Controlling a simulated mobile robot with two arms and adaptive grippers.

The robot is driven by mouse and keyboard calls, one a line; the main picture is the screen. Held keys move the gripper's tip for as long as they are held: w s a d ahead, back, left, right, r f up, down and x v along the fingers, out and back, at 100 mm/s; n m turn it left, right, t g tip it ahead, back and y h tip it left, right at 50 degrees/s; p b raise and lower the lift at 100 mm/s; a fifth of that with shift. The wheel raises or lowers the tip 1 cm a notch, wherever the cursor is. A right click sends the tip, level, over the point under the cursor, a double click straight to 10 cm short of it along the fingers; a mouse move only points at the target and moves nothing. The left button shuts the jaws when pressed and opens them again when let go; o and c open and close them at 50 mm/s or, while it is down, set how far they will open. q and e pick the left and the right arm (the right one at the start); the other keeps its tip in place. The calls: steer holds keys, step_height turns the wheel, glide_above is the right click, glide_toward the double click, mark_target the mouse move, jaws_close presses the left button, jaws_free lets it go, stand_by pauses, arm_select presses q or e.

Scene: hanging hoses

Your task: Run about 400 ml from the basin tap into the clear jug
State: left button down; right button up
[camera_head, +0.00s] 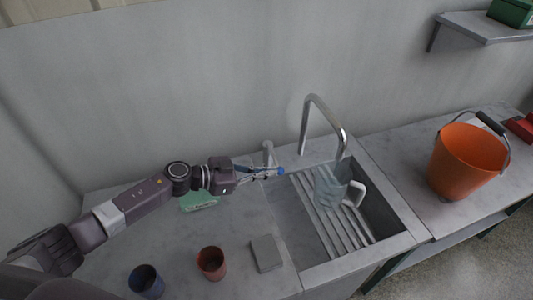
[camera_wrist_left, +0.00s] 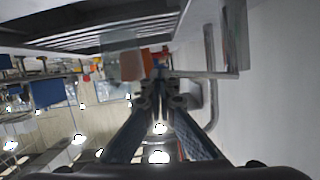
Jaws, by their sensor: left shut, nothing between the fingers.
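The clear jug (camera_head: 330,187) with a pale handle stands in the basin (camera_head: 386,212), below the spout end. The tap spout (camera_head: 318,103) arches over the basin, and I see no water stream from it. A short grey tap post (camera_head: 268,153) stands left of the spout, and a blue knob (camera_head: 281,171) shows in front of it. My left gripper (camera_head: 272,172) is shut and empty, its fingertips close to the knob; I cannot tell whether they touch. The wrist view shows the shut fingers (camera_wrist_left: 160,82) beside a thin grey bar (camera_wrist_left: 207,75). The water level is unclear.
An orange bucket (camera_head: 463,160) stands on the right counter. A blue cup (camera_head: 146,281), a reddish cup (camera_head: 211,263), a grey block (camera_head: 266,253) and a green item (camera_head: 199,200) are on the left counter. A shelf (camera_head: 485,27) juts from the wall.

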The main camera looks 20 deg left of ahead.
arm_select(q)
steer(key=shift+d+r, duration=0.1)
steer(key=shift+d, duration=0.05)
arm_select(e)
steer(key=shift+r, duration=0.1)
stand_by(0.4)
arm_select(q)
steer(key=r+v, duration=0.2)
steer(key=v, duration=1.1)
steer(key=shift+w+d+r, duration=0.2)
steer(key=shift+w+r, duration=0.05)
steer(key=shift+w, duration=0.1)
arm_select(e)
steer(key=shift+s+d+r, duration=0.1)
steer(key=shift+s+d, duration=0.15)
steer(key=shift+s, duration=0.25)
